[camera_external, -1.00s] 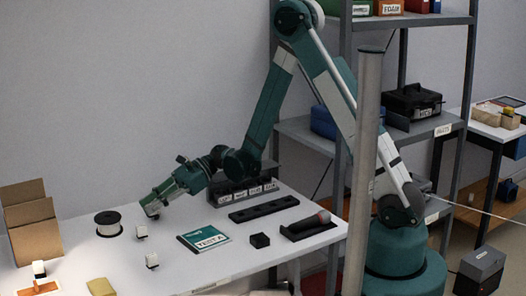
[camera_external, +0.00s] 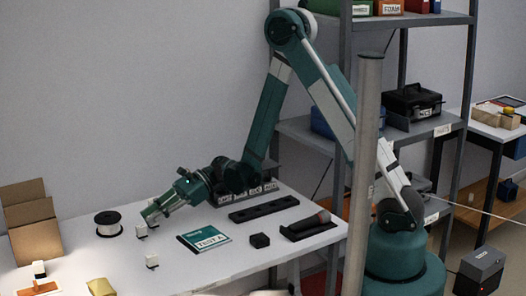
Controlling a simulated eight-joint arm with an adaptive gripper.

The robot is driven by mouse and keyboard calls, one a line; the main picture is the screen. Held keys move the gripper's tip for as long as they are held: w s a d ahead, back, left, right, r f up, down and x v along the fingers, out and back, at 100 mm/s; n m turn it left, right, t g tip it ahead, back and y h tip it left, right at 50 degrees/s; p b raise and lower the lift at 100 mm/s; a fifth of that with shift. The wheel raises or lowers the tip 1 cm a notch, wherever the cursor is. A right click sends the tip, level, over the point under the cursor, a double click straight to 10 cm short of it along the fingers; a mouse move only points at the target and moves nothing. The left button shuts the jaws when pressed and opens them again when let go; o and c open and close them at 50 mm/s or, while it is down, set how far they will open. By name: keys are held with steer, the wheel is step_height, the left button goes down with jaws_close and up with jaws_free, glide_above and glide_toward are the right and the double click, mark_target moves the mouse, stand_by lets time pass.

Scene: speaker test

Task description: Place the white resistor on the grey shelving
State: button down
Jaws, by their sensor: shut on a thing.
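My gripper (camera_external: 147,221) reaches down low over the left part of the white table. It is shut on a small white block with a dark top, which I take for the white resistor (camera_external: 141,231). The block is at or just above the tabletop; I cannot tell which. A second, similar white block (camera_external: 152,262) stands on the table nearer the front, apart from my gripper. The grey shelving (camera_external: 294,127) stands behind my arm on the right, with boxes and cases on its boards.
A wire spool (camera_external: 108,229) and an open cardboard box (camera_external: 29,221) are left of my gripper. A green TEST A booklet (camera_external: 204,239), a small black block (camera_external: 260,240) and black trays lie to the right. A grey post (camera_external: 366,150) stands before the shelving.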

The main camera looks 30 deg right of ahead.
steer(key=shift+f, duration=0.15)
steer(key=c, duration=2.3)
jaws_free()
steer(key=shift+r, duration=0.25)
steer(key=p+v, duration=0.2)
steer(key=v, duration=1)
steer(key=shift+d+r, duration=0.1)
